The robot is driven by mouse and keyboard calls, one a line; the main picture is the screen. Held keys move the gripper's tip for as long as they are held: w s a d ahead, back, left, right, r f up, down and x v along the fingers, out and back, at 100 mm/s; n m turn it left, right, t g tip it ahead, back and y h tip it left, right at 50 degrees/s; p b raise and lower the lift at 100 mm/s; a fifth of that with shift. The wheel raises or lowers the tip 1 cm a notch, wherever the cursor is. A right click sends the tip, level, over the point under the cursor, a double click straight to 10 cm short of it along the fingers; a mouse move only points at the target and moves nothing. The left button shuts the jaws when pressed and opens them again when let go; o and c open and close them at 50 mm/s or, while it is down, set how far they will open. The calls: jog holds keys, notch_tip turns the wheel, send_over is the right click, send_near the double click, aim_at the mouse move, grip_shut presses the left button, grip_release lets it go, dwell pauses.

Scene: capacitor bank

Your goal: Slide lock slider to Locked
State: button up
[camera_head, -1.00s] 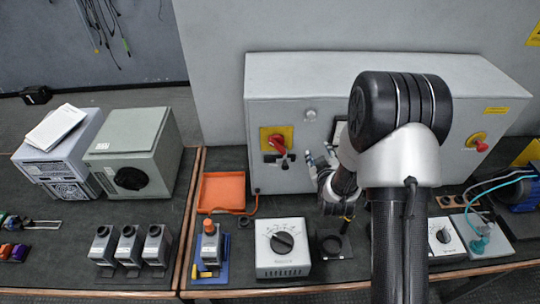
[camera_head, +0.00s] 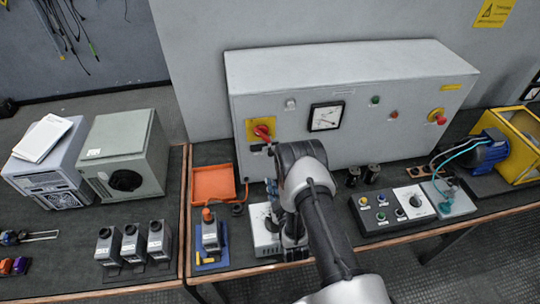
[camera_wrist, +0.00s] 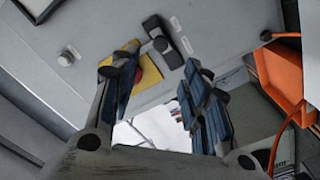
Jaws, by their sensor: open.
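The lock slider (camera_wrist: 164,42) is a small dark block on a dark track, with pale labels beside it, on the grey cabinet face in the wrist view. A yellow plate (camera_wrist: 150,74) with a red knob lies beside it. In the head view, the red knob (camera_head: 262,132) sits on its yellow plate, and the dark slider parts (camera_head: 256,148) show below, partly hidden by my arm. My gripper (camera_wrist: 157,75) is open and empty, its blue-padded fingers spread in front of the plate and slider, apparently not touching the slider. In the head view my gripper (camera_head: 272,195) is partly hidden by my arm.
An orange tray (camera_head: 213,184) lies left of my gripper, in front of the cabinet (camera_head: 350,90). A white dial box (camera_head: 262,228) stands under my arm. A button box (camera_head: 385,212) and a blue motor (camera_head: 485,152) stand to the right.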

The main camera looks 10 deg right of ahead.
aim_at(271, 155)
jog(key=w+b, duration=0.1)
jog(key=w, duration=1.2)
jog(key=shift+c, duration=0.4)
grip_shut()
jog(key=shift+a, duration=0.1)
